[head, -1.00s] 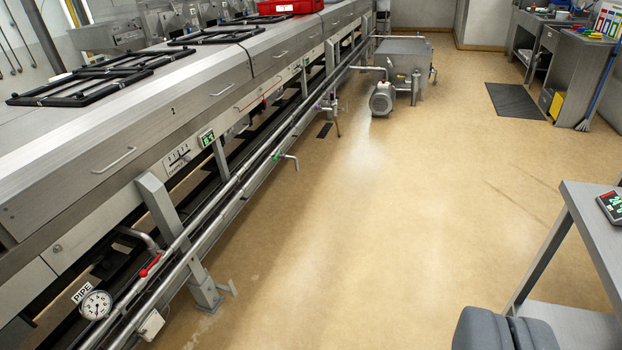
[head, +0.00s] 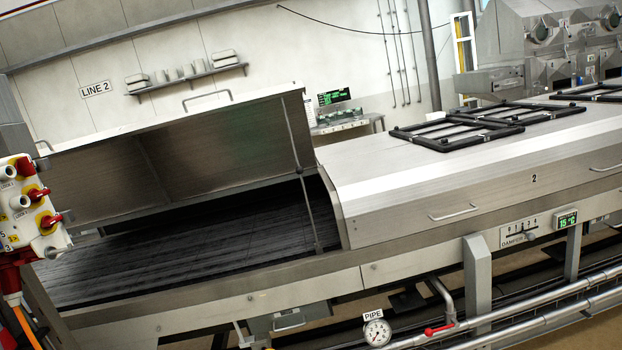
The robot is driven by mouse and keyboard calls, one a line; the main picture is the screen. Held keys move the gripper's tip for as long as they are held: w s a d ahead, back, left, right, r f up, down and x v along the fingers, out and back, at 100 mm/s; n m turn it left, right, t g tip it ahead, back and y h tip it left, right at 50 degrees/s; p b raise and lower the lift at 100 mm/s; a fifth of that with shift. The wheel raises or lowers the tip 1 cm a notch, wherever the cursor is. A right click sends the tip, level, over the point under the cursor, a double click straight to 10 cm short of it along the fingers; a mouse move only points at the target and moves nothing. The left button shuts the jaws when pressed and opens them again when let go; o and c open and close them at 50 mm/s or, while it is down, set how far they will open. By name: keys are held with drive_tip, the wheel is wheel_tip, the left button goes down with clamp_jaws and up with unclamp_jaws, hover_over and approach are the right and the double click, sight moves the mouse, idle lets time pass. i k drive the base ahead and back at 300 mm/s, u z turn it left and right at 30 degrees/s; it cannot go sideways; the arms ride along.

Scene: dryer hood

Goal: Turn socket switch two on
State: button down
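A white socket box (head: 14,232) stands at the left edge of the view, partly cut off by it. It carries several red rotary handles on yellow plates, among them an upper handle (head: 24,166), a middle handle (head: 37,193) and a lower handle (head: 50,220). White round sockets sit to the left of the handles. The small labels are too blurred to tell which switch is number two, and I cannot tell the handles' on or off positions. My gripper is not in view.
The long steel dryer (head: 440,190) runs across the view with an open hood (head: 180,150) over a dark belt (head: 190,235). Pipes (head: 540,305), a gauge (head: 377,332) and a damper panel (head: 525,229) line its front. An orange cable (head: 25,325) hangs below the box.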

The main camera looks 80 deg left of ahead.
sight(36, 196)
drive_tip(key=u, duration=0.2)
drive_tip(key=i, duration=0.1)
drive_tip(key=u, duration=2.9)
drive_tip(key=k, duration=0.45)
drive_tip(key=u, duration=0.2)
drive_tip(key=i, duration=0.5)
drive_tip(key=u, duration=1)
